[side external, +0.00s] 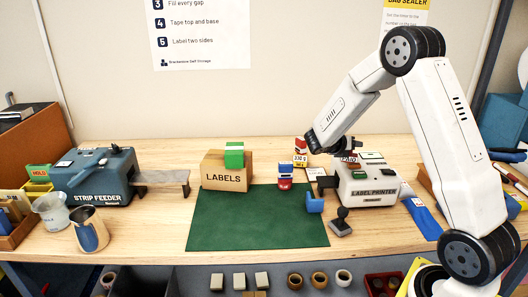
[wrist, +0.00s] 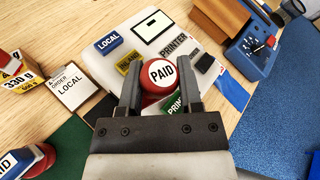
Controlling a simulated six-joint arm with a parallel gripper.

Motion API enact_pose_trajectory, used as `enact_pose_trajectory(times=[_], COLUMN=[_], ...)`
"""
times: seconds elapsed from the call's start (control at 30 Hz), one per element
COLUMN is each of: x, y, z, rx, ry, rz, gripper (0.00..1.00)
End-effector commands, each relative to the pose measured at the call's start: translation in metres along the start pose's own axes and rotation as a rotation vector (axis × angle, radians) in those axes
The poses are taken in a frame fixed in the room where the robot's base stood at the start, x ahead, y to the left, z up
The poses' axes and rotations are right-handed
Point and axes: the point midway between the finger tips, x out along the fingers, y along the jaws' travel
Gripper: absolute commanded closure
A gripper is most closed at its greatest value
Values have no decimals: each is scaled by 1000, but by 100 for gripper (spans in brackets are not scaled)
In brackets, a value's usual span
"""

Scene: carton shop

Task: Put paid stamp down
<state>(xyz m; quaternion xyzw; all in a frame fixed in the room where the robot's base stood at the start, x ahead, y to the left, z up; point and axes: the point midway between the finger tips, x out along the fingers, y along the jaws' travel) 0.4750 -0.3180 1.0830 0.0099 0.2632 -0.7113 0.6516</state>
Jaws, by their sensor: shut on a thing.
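The paid stamp (wrist: 160,73) has a round red top with a white label reading PAID. My gripper (wrist: 160,88) is shut on it, one finger on each side, above the label printer (wrist: 105,62) in the wrist view. In the side view my gripper (side external: 347,148) points down over the label printer (side external: 372,190), with the PAID label (side external: 348,157) just beneath it. The stamp's underside is hidden, so I cannot tell whether it touches the printer.
Blue LOCAL (wrist: 109,42) and yellow blocks sit on the printer. A red and blue piece (side external: 285,182) stands on the green mat (side external: 235,225), whose front is clear. A LABELS carton (side external: 226,178) stands behind the mat. A dark hand stamp (side external: 341,222) is in front of the printer.

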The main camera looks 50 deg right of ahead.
Motion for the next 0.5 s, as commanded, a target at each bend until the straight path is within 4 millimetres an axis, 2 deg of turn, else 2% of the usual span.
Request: enact_pose_trajectory(times=[0.3, 0.5], x=[-29, -40], y=[-58, -88], z=[-33, -48], rx=[13, 20], ry=[12, 18], rz=[-29, -43], gripper=[100, 100])
